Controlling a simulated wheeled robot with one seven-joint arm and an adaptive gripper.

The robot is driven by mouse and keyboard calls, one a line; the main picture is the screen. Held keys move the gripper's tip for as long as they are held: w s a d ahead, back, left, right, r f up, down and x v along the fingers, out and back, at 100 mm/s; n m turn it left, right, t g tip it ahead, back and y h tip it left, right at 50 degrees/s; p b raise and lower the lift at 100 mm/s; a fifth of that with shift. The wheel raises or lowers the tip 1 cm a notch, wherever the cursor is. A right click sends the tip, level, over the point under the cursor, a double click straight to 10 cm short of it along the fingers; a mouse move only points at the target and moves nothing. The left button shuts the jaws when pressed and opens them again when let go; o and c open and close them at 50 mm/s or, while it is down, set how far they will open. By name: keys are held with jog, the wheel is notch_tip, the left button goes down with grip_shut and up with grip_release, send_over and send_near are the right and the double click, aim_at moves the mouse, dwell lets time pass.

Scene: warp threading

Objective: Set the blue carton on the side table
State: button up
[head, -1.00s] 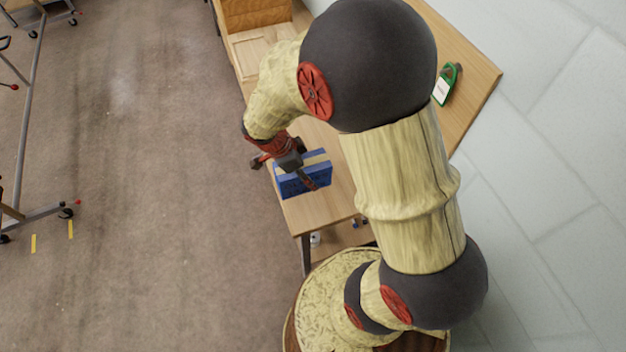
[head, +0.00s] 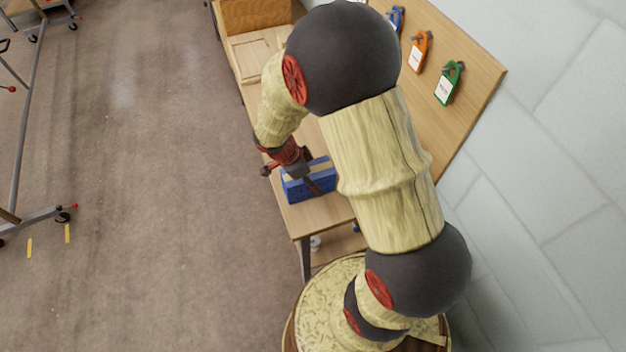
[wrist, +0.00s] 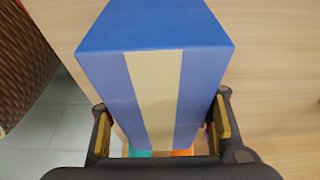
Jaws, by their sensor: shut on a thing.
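The blue carton (head: 320,175), with a cream stripe along it, is at the near end of a long wooden table (head: 328,218). My gripper (head: 295,170) is shut on the carton, with one finger on each side. In the wrist view the carton (wrist: 208,62) fills the space between the two dark, tan-padded fingers, its striped face towards the camera. Wood lies behind it. I cannot tell whether the carton touches the tabletop or is held just above it. Part of the carton is hidden behind my gripper.
An upright wooden board (head: 450,50) at the right holds blue, orange (head: 421,48) and green (head: 449,84) tagged clips. A brown woven basket (wrist: 22,60) shows at the wrist view's left. Metal racks stand at far left; the carpet (head: 150,180) between is clear.

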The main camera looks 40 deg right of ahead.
jog(key=o, duration=1.4)
jog(key=shift+o, duration=0.2)
jog(key=shift+f, duration=0.1)
jog(key=p+v, duration=0.3)
jog(key=v, duration=0.9)
jog(key=shift+a+r+p, duration=0.1)
jog(key=shift+r+p, duration=0.2)
jog(key=shift+p, duration=0.05)
jog(key=s+a+r+n+t+y, duration=0.1)
jog(key=s+a+r+n+t, duration=0.1)
jog(key=r+n, duration=0.5)
jog(key=s+a+r+n+t+y, duration=0.1)
jog(key=s+a+r+n+t, duration=0.1)
jog(key=s+a+r+n, duration=0.2)
jog(key=s+a+r+n+t+y, duration=0.2)
jog(key=s+a+r+n, duration=0.1)
jog(key=s+r+n, duration=0.4)
notch_tip(320, 180, up, 4)
jog(key=n, duration=0.3)
jog(key=shift+t, duration=0.4)
jog(key=shift+f, duration=0.1)
